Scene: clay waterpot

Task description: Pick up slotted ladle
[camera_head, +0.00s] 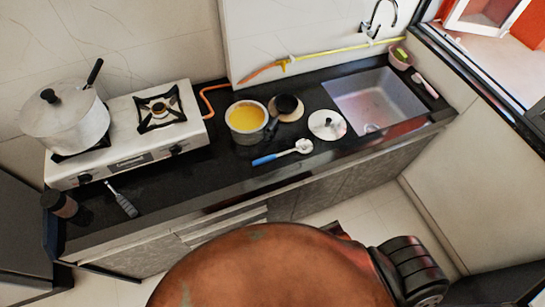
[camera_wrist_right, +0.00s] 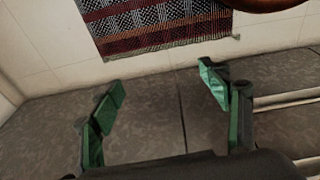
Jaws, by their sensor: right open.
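In the head view a thin grey utensil with a flat, slotted-looking head (camera_head: 123,203) lies on the black counter in front of the stove. A second utensil with a blue handle and a whitish head (camera_head: 282,153) lies near the counter's front edge; whether its head is slotted is too small to tell. In the right wrist view my right gripper (camera_wrist_right: 160,80) is open and empty, its green-padded fingers spread before grey cabinet fronts. Neither utensil shows in that view. My left gripper is in neither view.
A white stove (camera_head: 130,160) carries a large lidded pot (camera_head: 70,125). A big brown rounded thing (camera_head: 270,270) fills the near foreground. A patterned mat (camera_wrist_right: 150,25) lies on the tiles.

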